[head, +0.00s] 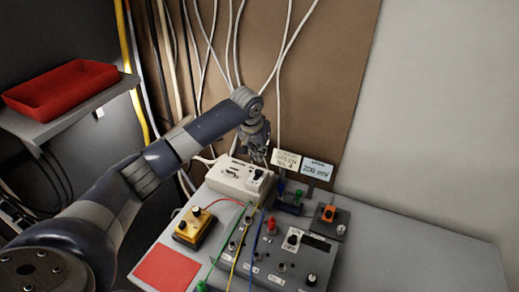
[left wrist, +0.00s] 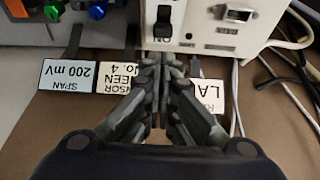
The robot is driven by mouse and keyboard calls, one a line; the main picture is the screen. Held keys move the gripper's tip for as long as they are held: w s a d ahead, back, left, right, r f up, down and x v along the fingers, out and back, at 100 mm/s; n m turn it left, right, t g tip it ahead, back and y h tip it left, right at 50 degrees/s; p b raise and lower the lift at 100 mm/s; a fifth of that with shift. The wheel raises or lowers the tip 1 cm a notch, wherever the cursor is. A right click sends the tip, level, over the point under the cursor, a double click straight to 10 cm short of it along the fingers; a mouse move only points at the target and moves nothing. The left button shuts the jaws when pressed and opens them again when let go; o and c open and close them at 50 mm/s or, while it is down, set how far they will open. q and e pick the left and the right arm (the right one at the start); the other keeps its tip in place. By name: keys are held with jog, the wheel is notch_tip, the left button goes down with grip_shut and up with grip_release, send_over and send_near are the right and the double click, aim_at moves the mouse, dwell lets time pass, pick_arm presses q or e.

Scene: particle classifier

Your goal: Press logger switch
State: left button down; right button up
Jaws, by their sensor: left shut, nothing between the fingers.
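The white box (head: 236,178), which seems to be the logger, stands at the back left of the grey bench. A black switch (head: 258,174) sits at its right end; it also shows in the left wrist view (left wrist: 163,22) at the top middle, on the white box (left wrist: 202,13). My left gripper (head: 266,160) is over the back edge of the box, close to the switch. In the left wrist view its fingertips (left wrist: 163,62) are shut and empty, just below the switch in the picture. Whether they touch the box I cannot tell. My right gripper is in neither view.
A grey control panel (head: 283,262) with knobs, an orange box (head: 194,228) and a red mat (head: 167,270) are on the bench. Label cards (head: 318,168) stand behind the blue and green terminals. Cables hang at the back. A red tray (head: 60,88) rests on a shelf.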

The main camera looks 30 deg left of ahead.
aim_at(259, 172)
pick_arm(q)
jog(key=x, duration=0.6)
jog(key=shift+w+f+p, duration=0.1)
jog(key=shift+f+p, duration=0.1)
jog(key=shift+p, duration=0.15)
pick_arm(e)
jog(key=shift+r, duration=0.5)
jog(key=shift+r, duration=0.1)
